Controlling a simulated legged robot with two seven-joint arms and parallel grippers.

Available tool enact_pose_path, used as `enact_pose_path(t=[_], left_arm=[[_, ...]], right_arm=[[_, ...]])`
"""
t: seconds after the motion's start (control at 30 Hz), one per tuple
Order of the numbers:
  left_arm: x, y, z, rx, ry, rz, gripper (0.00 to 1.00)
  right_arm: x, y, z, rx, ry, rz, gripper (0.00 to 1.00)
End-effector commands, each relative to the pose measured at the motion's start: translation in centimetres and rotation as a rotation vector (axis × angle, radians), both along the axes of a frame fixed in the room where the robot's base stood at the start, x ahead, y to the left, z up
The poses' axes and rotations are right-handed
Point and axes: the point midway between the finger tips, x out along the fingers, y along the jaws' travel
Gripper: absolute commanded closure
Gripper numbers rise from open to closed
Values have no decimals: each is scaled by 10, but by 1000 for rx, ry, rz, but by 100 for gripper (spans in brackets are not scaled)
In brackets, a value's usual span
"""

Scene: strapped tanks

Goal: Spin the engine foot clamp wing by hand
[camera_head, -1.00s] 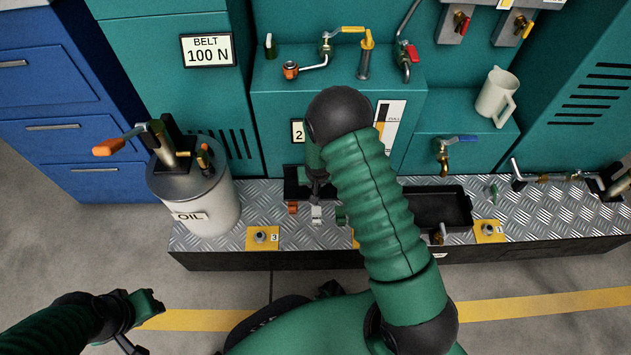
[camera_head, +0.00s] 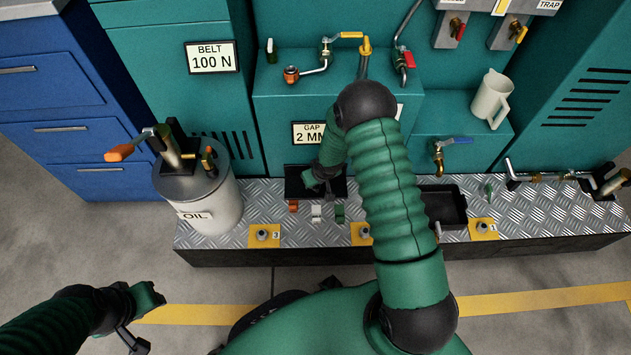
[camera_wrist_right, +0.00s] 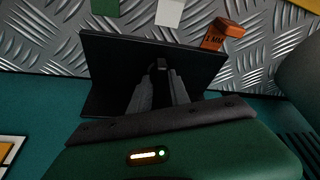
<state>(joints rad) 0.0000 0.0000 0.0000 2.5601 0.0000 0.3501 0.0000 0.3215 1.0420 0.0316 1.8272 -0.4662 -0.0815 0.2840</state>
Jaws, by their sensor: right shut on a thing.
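Yellow numbered plates with grey bolt-like fittings sit along the front of the metal step: a left one (camera_head: 263,235), a middle one (camera_head: 362,234) partly behind my right arm, and a right one (camera_head: 482,229). I cannot tell which part is the clamp wing. My right gripper (camera_head: 312,183) is over a black tray (camera_head: 296,190) at the back of the step. In the right wrist view its fingers (camera_wrist_right: 160,80) are shut on a small dark thing, hard to make out against the tray (camera_wrist_right: 105,65). My left gripper (camera_head: 150,318) is open and empty over the floor.
Orange (camera_head: 294,206), white (camera_head: 316,212) and green (camera_head: 340,213) tabs lie before the tray. An oil drum (camera_head: 212,205) with a pump stands left. A second black tray (camera_head: 445,205) and a jug (camera_head: 492,98) are right. The front floor is mostly clear.

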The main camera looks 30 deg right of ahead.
Motion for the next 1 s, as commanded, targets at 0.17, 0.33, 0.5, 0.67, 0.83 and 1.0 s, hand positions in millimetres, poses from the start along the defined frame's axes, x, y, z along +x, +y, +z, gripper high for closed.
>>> enact_pose_path(t=[0.17,0.33,0.5,0.67,0.83,1.0], left_arm=[[0,0,15,0,0,0,64],[0,0,25,0,0,0,64],[0,0,35,0,0,0,64],[0,0,44,0,0,0,64],[0,0,47,0,0,0,64],[0,0,46,0,0,0,64]], right_arm=[[-2,0,2,3,3,86,100],[-2,1,2,3,4,172,100],[-2,0,2,4,5,259,100],[-2,1,1,5,5,342,100],[-2,1,-1,3,5,397,100],[-2,1,-2,3,5,399,100]])
